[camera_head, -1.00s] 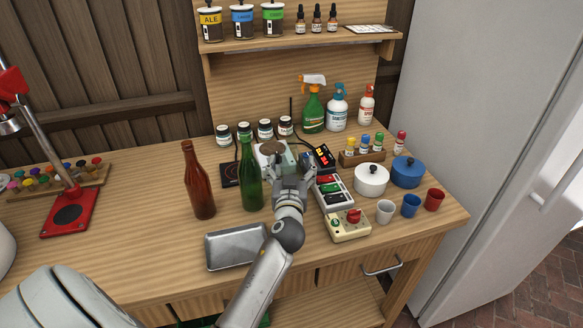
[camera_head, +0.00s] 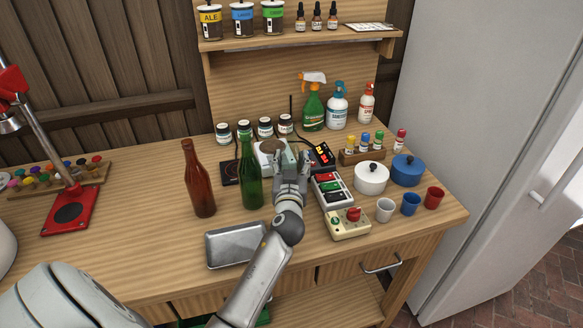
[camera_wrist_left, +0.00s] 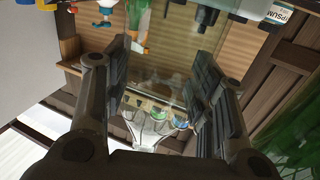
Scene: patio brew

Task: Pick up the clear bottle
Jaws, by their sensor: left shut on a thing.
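My left gripper (camera_head: 291,160) is at the middle of the workbench, just right of the green bottle. Its fingers are closed in on the clear bottle (camera_wrist_left: 165,82), which shows as see-through glass between the two finger pads in the left wrist view. In the head view the clear bottle is mostly hidden by the gripper and hard to make out. The green bottle (camera_head: 251,180) and the brown bottle (camera_head: 199,182) stand upright to the left, apart from the gripper. My right gripper is not in view.
A metal tray (camera_head: 235,245) lies in front of the green bottle. A switch box (camera_head: 347,224), a white pot (camera_head: 371,179), a blue pot (camera_head: 407,171) and small cups stand to the right. Jars and spray bottles line the back. The bench's left middle is clear.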

